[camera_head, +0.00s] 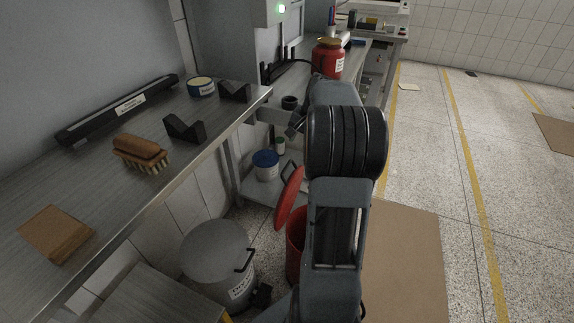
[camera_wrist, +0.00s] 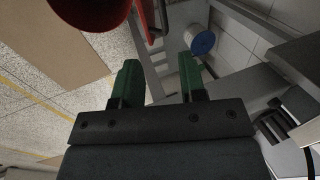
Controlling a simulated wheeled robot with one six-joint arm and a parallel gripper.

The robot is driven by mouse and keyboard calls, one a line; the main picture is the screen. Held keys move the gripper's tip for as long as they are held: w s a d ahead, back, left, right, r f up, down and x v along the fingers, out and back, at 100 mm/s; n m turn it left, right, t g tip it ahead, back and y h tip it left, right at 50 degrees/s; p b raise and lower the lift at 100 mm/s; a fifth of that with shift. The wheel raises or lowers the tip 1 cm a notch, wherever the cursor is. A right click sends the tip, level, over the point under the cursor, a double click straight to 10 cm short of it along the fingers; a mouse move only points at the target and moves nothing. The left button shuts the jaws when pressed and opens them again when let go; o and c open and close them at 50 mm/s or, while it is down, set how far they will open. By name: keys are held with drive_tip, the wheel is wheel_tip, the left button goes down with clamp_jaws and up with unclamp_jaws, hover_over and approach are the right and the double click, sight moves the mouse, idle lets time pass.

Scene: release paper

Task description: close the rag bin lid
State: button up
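The red bin (camera_head: 296,243), which I take to be the rag bin, stands on the floor beside the bench and is partly hidden behind my arm. Its red lid (camera_head: 289,199) is raised, tilted steeply up on the bin's left side. In the wrist view, the red bin (camera_wrist: 92,10) shows at the top left, and part of the red lid (camera_wrist: 143,20) shows right of it, beyond the fingertips. My gripper (camera_wrist: 160,62) has two green fingers spread wide with nothing between them. It appears apart from the lid. In the head view my arm mostly hides the gripper.
A grey lidded bin (camera_head: 218,252) stands left of the red bin. A blue-lidded tub (camera_head: 265,163) sits on the low shelf. The workbench (camera_head: 90,195) holds a brush (camera_head: 140,152) and black V-blocks (camera_head: 184,129). Open floor (camera_head: 425,150) lies to the right.

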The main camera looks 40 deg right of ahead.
sight(287, 166)
drive_tip(key=x, duration=0.4)
drive_tip(key=b+x, duration=0.1)
drive_tip(key=x, duration=0.3)
drive_tip(key=b+x, duration=0.1)
drive_tip(key=x, duration=0.2)
drive_tip(key=shift+w+a+f, duration=0.1)
drive_tip(key=shift+a+f, duration=0.25)
drive_tip(key=shift+a, duration=0.1)
drive_tip(key=shift+c, duration=0.3)
clamp_jaws()
